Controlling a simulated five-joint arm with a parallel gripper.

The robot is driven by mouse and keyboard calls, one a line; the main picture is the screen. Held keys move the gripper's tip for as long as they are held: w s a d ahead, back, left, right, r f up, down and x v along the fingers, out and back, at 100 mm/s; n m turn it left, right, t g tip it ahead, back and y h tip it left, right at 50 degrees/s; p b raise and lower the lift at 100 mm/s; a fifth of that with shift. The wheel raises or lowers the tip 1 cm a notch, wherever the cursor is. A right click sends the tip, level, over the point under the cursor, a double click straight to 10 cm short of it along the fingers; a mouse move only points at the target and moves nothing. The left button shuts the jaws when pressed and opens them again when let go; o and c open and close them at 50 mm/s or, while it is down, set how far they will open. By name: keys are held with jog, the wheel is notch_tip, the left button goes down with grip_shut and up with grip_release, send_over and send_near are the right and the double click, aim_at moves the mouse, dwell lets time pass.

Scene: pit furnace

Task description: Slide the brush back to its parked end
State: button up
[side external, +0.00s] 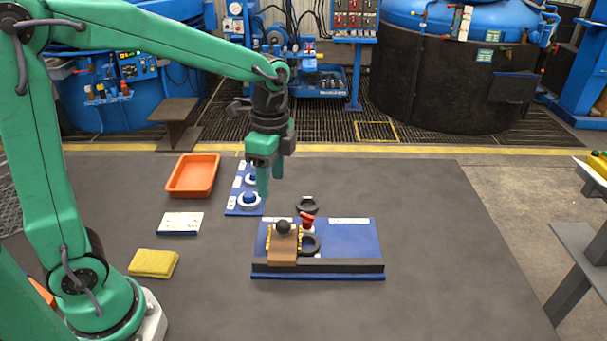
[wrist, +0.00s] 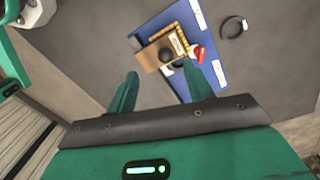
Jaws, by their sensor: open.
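The brush appears to be a brown block (side external: 283,256) with a black ball knob (side external: 283,227) and yellow edging. It sits near the left end of a blue board (side external: 350,240), against the black rail (side external: 340,266) along the board's front. The block also shows in the wrist view (wrist: 147,58), with its knob (wrist: 165,55) beyond my fingertips. My gripper (side external: 270,182) is open and empty, fingers pointing down, above and behind the board's left end. It also shows in the wrist view (wrist: 160,76). Part of the board is hidden by a finger there.
A red piece (side external: 307,219) and black ring (side external: 311,244) sit beside the block. Another black ring (side external: 307,205) lies behind the board. A blue panel with white-ringed knobs (side external: 244,200), orange tray (side external: 193,175), white card (side external: 181,223) and yellow cloth (side external: 154,263) lie leftward. The table's right is clear.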

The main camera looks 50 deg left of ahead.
aim_at(283, 237)
jog(key=w+f+m, duration=0.1)
jog(key=w+d+f+m+g, duration=0.1)
jog(key=f+m, duration=0.1)
jog(key=f, duration=0.1)
jog(key=shift+w+d+g, duration=0.15)
jog(key=shift+w+g, duration=0.15)
jog(key=shift+w, duration=0.1)
jog(key=shift+s+d+f, duration=0.1)
jog(key=shift+s+f, duration=0.15)
jog(key=shift+f, duration=1)
jog(key=shift+s+a+f, duration=0.1)
jog(key=shift+s+f, duration=0.15)
jog(key=shift+f, duration=1)
jog(key=shift+s+d+f, duration=0.1)
jog(key=shift+s+f, duration=0.15)
jog(key=shift+f, duration=1)
